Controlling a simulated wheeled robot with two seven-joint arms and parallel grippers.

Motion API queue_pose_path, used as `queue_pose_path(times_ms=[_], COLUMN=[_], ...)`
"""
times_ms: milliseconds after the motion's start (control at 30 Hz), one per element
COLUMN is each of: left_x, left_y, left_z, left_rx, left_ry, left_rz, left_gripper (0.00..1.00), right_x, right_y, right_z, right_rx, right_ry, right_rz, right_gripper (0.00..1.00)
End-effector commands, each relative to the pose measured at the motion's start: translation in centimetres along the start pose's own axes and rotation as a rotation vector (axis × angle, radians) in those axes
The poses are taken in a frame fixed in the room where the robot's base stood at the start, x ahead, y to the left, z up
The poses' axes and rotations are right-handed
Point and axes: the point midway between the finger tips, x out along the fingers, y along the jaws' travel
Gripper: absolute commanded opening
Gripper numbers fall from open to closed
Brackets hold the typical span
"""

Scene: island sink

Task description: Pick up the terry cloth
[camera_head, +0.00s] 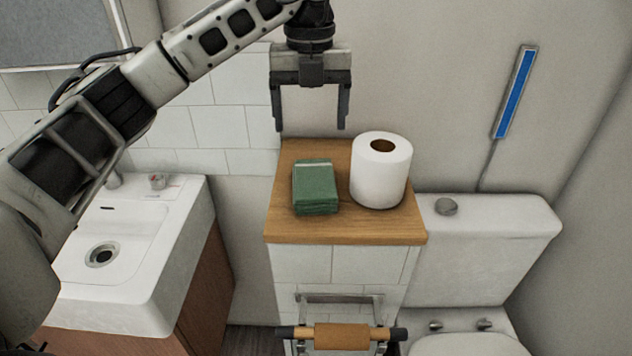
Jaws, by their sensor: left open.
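The terry cloth (315,187) is a green folded stack with a pale stripe near its far edge. It lies on the wooden top (345,230) of a small tiled ledge between the sink and the toilet. My left gripper (310,126) is open and empty, with its fingers pointing down. In the picture it is above and behind the cloth, near the wall, and apart from it. My right gripper is not in view.
A white toilet paper roll (381,180) stands upright close to the right of the cloth. A white sink (130,270) is at the left, and a toilet cistern (500,235) at the right. A paper holder with an empty-looking brown roll (341,336) is below the ledge.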

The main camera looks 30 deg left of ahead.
Motion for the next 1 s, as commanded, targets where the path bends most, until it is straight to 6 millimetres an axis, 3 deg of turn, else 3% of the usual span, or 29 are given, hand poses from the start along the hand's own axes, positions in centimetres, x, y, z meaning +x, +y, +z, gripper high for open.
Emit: queue_pose_path(times_ms=[100, 300, 567, 800, 1000], left_x=[3.2, 6.5, 8.3, 11.7, 12.6], left_y=[-0.1, -0.2, -0.3, -0.5, -0.5], left_z=[-0.2, -0.1, -0.2, -0.3, -0.2], left_rx=[0.005, 0.006, 0.007, 0.006, 0.006], left_ry=[0.006, 0.004, 0.004, 0.005, 0.001], left_rz=[-0.001, -0.003, -0.005, -0.002, -0.004], left_gripper=[0.79, 0.79, 0.79, 0.79, 0.79], right_x=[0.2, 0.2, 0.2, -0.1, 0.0], right_y=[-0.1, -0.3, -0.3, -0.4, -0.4], right_z=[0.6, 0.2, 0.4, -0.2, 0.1], right_rx=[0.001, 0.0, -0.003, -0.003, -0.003], right_ry=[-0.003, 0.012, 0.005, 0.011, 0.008], right_rz=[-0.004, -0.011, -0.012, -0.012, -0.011], right_gripper=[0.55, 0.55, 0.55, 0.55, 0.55])
